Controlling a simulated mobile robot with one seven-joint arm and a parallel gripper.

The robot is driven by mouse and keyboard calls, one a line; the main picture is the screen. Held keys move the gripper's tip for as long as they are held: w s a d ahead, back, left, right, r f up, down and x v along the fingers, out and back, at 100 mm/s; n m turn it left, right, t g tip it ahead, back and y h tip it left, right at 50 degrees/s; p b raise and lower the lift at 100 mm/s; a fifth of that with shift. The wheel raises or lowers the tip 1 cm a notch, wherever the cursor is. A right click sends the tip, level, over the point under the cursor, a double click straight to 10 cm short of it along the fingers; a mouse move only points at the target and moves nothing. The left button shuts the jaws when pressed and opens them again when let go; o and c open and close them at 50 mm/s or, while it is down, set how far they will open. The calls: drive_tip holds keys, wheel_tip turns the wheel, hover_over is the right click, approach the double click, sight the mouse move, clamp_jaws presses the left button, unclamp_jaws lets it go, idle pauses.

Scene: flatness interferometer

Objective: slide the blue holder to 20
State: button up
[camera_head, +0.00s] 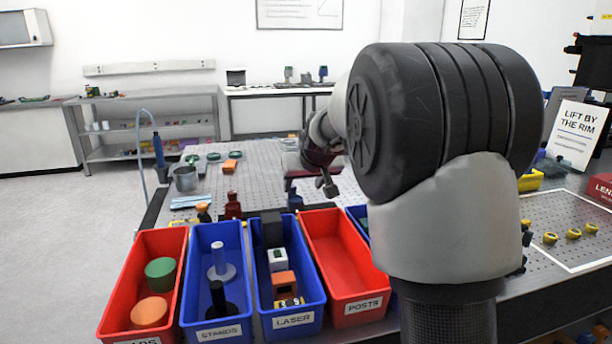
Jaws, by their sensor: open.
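My arm fills the right-centre of the head view and hides much of the table behind it. My gripper (327,187) is small and dark at the arm's far end, above the perforated table top (262,172); its jaws look open and no thing shows between them. I cannot clearly identify the blue holder. A small blue piece (295,200) shows just left of and below the gripper, partly covered. No scale or mark for 20 is readable.
Along the near edge stand a red bin (120,292), a blue stands bin (190,300), a blue laser bin (263,308) and a red posts bin (335,262). A metal cup (186,180) and dark red bottle (233,207) stand left. Yellow knobs (573,233) lie right.

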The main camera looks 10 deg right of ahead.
drive_tip(key=shift+v, duration=1.85)
drive_tip(key=s+a+r+g, duration=0.1)
drive_tip(key=s+a+r, duration=0.15)
drive_tip(key=s, duration=1.55)
drive_tip(key=s+a+f+g, duration=0.1)
drive_tip(key=s+f, duration=0.2)
drive_tip(key=s, duration=0.7)
drive_tip(key=s+a+f+g, duration=0.1)
drive_tip(key=s+f, duration=0.2)
drive_tip(key=s, duration=0.6)
wheel_tip(320, 180, up, 20)
drive_tip(key=p, duration=2)
drive_tip(key=shift+s+d, duration=0.2)
drive_tip(key=shift+s, duration=0.1)
drive_tip(key=shift+r, duration=0.1)
